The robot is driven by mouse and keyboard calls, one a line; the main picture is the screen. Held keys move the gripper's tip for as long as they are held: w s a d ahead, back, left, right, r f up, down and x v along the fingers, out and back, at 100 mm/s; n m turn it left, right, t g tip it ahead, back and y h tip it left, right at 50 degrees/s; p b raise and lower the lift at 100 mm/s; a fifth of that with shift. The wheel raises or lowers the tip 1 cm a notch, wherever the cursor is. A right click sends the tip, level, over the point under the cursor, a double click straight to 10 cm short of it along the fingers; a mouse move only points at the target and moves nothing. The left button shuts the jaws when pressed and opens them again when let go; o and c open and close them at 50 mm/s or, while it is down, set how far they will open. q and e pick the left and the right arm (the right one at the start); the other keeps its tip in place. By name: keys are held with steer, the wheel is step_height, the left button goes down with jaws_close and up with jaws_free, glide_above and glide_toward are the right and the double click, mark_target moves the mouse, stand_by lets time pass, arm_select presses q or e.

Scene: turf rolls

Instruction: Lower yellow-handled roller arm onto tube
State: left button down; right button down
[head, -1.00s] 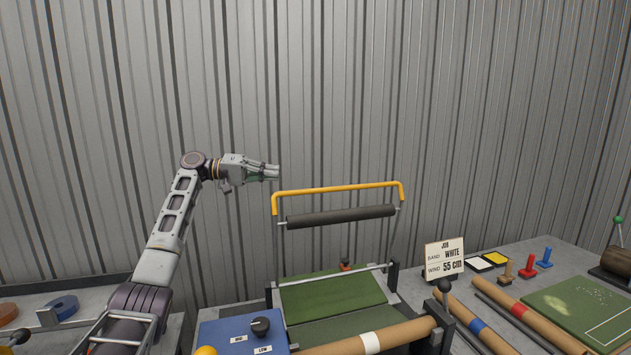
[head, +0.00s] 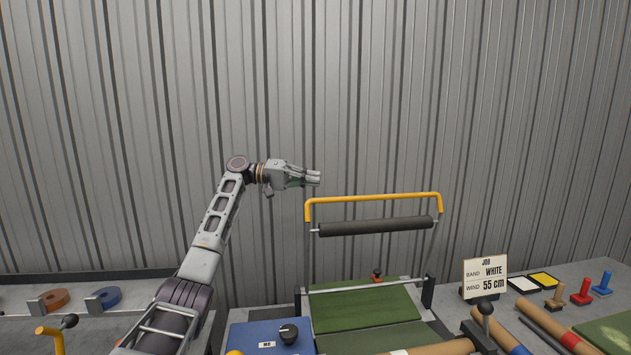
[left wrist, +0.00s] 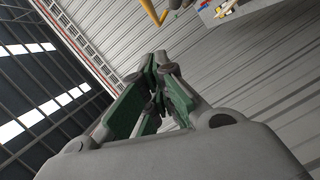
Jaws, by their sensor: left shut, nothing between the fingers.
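The roller arm is raised, with a yellow handle (head: 374,198) and a dark roller (head: 376,227) below it, clear above the machine. The tube (head: 440,349) with a white band lies across the front of the machine, cut by the bottom edge of the head view. My left gripper (head: 318,177) is shut and empty, above and left of the handle's left corner, apart from it in the picture. In the left wrist view its fingers (left wrist: 155,75) are together, and part of the yellow handle (left wrist: 152,12) shows at the top. My right gripper is not in view.
Green turf (head: 362,305) lies on the machine bed under a metal bar. A blue control box (head: 258,338) with a black knob stands left of it. A job card (head: 485,277) reads band white, wind 55 cm. Stamps, pads and more tubes lie at right.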

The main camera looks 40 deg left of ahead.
arm_select(q)
steer(key=w+d+f+p, duration=0.2)
steer(key=d, duration=0.7)
steer(key=shift+w+d+p, duration=0.25)
steer(key=shift+d+p, duration=0.1)
steer(key=shift+d, duration=0.05)
steer(key=shift+f, duration=0.1)
steer(key=shift+d, duration=0.15)
stand_by(0.6)
